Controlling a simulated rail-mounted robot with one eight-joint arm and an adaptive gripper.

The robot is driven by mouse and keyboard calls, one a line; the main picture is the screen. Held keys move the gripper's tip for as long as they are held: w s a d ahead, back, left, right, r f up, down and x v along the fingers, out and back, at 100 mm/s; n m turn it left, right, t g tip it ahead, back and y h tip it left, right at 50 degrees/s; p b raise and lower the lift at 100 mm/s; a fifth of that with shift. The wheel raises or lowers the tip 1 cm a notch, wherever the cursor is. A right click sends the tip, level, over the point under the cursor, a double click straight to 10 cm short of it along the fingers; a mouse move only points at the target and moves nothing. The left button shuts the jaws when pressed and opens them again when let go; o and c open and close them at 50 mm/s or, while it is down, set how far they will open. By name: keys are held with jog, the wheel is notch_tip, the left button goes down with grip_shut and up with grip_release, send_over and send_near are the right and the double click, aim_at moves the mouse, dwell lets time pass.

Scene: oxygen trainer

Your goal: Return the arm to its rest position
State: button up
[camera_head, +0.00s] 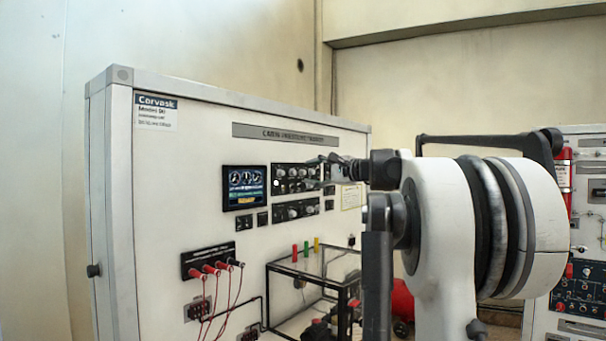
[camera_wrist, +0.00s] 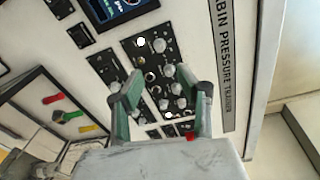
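My arm (camera_head: 450,215) reaches from the right of the head view towards the white cabin pressure trainer panel (camera_head: 160,230). My gripper (camera_head: 325,170) is in front of the knob panels (camera_head: 290,210). In the wrist view my gripper (camera_wrist: 162,95) has its two green and dark fingers apart, with nothing held between them. Knobs of the black control panel (camera_wrist: 150,60) show between and beyond the fingers. I cannot tell whether a fingertip touches the panel. My arm and gripper hide part of the panel's right side in the head view.
A black-framed clear box (camera_head: 315,285) with coloured pieces on top stands below the knobs. Red leads (camera_head: 215,295) hang at the lower left of the panel. A second console (camera_head: 585,290) and a red cylinder (camera_head: 563,175) stand at the right.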

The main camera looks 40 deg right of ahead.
jog(key=shift+s, duration=0.35)
dwell(0.3)
jog(key=s+a+f+n+g+h+b, duration=0.25)
jog(key=a+f+n+g+b, duration=0.65)
jog(key=a+f, duration=2.05)
jog(key=s+a+f+n+y+b, duration=0.15)
jog(key=s+a+f+n, duration=0.35)
jog(key=s+a+f, duration=0.85)
jog(key=s+a+f+n+g, duration=0.1)
jog(key=s+a+f+n, duration=0.4)
jog(key=s+f, duration=0.4)
jog(key=s+a, duration=0.1)
jog(key=s, duration=0.3)
jog(key=shift+f+g+h, duration=0.3)
jog(key=shift+h, duration=0.1)
jog(key=shift+w, duration=0.1)
